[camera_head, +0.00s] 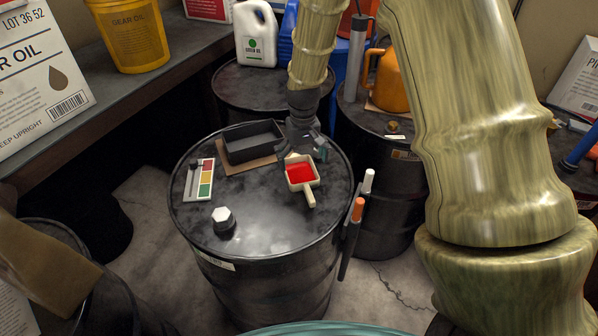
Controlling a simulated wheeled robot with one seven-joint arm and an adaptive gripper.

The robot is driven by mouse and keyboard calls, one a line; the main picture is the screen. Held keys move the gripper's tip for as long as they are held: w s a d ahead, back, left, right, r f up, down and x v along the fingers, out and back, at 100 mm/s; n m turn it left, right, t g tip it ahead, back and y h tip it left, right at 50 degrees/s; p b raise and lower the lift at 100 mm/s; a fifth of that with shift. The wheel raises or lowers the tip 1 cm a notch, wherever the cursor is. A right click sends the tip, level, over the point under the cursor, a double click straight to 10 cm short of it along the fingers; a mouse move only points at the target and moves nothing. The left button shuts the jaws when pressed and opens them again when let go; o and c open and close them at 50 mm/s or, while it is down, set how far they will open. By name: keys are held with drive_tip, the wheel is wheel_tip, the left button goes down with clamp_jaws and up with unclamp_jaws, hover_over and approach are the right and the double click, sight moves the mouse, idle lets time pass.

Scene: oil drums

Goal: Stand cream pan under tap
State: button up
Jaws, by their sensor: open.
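The cream pan (311,196) is a small square pan with a red inside and a short handle pointing toward me. It rests on the right part of the top of the near black drum (275,238). My gripper (301,153) is open, pointing down at the pan's far edge. I cannot tell whether its fingers touch the pan, since the gripper covers part of that edge. I cannot make out a tap for certain; a small brass fitting (393,127) sits on the drum behind at the right.
On the near drum stand a dark tray (252,143) on cardboard, a colour chart (206,180) and a white-topped black cap (223,219). Markers (358,209) hang at its right rim. An orange jug (388,82) stands behind. The drum top's front middle is clear.

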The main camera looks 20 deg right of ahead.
wheel_tip(320, 180, up, 5)
drive_tip(key=shift+f+b, duration=0.2)
drive_tip(key=shift+b, duration=0.4)
drive_tip(key=shift+r, duration=0.35)
drive_tip(key=shift+c, duration=0.4)
drive_tip(key=m+b, duration=0.3)
drive_tip(key=m, duration=1.5)
hover_over(310, 193)
drive_tip(key=shift+w+a+f, duration=0.1)
drive_tip(key=shift+w+f, duration=0.05)
drive_tip(key=shift+f, duration=0.95)
drive_tip(key=shift+w+a+f, duration=0.15)
drive_tip(key=shift+f, duration=1)
drive_tip(key=shift+w+a+f, duration=0.1)
drive_tip(key=shift+w+f, duration=0.05)
drive_tip(key=shift+f, duration=0.95)
drive_tip(key=shift+s+d+f+p, duration=0.2)
drive_tip(key=shift+f+p, duration=0.15)
drive_tip(key=shift+f, duration=0.55)
drive_tip(key=shift+s+d+f+p, duration=0.1)
drive_tip(key=shift+s+f+p, duration=0.15)
drive_tip(key=shift+f, duration=0.6)
drive_tip(key=shift+w+f, duration=0.1)
drive_tip(key=shift+f, duration=0.9)
